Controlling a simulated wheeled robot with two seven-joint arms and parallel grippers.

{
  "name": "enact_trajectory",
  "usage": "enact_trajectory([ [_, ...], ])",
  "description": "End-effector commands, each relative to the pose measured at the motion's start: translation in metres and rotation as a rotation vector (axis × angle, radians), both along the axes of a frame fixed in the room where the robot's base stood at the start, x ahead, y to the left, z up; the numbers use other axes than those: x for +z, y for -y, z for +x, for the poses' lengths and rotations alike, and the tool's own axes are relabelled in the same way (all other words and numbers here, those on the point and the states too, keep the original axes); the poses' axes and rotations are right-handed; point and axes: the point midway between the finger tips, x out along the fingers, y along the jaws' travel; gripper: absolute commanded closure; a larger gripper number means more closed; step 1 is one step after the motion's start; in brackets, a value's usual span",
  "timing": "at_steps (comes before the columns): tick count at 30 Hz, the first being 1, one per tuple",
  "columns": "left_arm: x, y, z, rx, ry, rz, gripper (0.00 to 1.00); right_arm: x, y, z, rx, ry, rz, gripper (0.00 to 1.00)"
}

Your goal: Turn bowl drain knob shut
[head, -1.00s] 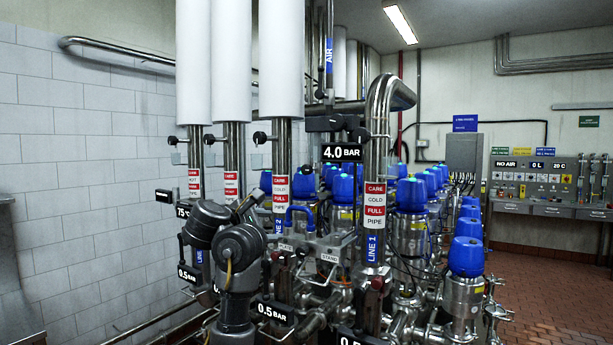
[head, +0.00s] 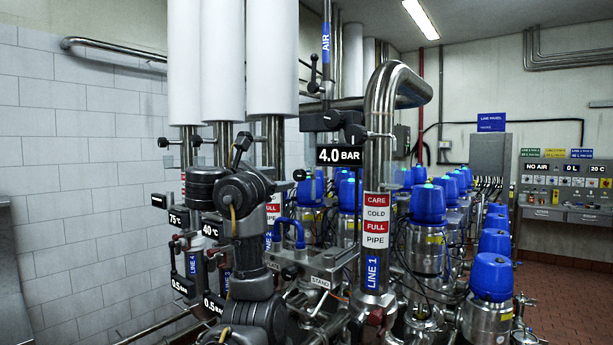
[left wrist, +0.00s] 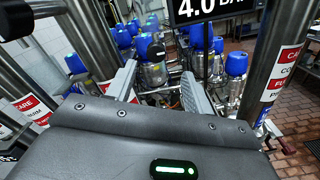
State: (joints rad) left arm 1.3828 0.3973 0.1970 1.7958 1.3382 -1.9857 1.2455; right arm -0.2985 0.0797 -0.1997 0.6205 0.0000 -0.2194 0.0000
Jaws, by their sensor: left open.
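I cannot pick out a knob labelled bowl drain in either view. A small red and dark knob (head: 376,316) sits low on the Line 1 pipe (head: 376,265), with no readable label. My left gripper (left wrist: 160,88) is open and empty in the left wrist view, its fingers reaching toward the blue-capped valves (left wrist: 153,72), apart from them. In the head view my left arm rises at centre left, and its hand is hard to tell from the grey fittings between the pipes. My right gripper is not in view.
White-wrapped pipes (head: 272,60) stand upright near my left arm. A 4.0 BAR display (head: 339,155) hangs close by, also in the left wrist view (left wrist: 208,10). A blue bent handle (head: 288,230) is beside the arm. Free tiled floor (head: 560,300) lies at right.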

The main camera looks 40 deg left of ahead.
Motion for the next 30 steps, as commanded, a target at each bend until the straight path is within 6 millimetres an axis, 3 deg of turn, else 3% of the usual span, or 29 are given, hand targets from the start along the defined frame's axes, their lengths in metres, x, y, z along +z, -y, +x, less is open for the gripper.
enact_trajectory([
  [3, 0.004, -0.004, 0.009, 0.004, 0.001, -0.004, 0.48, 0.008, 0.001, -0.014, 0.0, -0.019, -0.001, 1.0],
  [6, 0.004, -0.002, 0.026, 0.0, -0.001, -0.007, 0.48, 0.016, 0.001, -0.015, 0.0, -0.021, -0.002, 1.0],
  [10, 0.005, 0.0, 0.051, -0.004, 0.0, -0.009, 0.48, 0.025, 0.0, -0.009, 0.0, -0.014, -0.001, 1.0],
  [18, 0.004, 0.001, 0.08, -0.006, -0.001, -0.006, 0.48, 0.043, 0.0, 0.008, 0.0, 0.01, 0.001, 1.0],
  [22, 0.005, -0.007, 0.084, 0.008, 0.007, -0.009, 0.48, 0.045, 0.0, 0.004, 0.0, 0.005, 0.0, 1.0],
  [30, 0.002, -0.006, 0.099, 0.005, 0.003, -0.004, 0.48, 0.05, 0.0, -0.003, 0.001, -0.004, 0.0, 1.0],
])
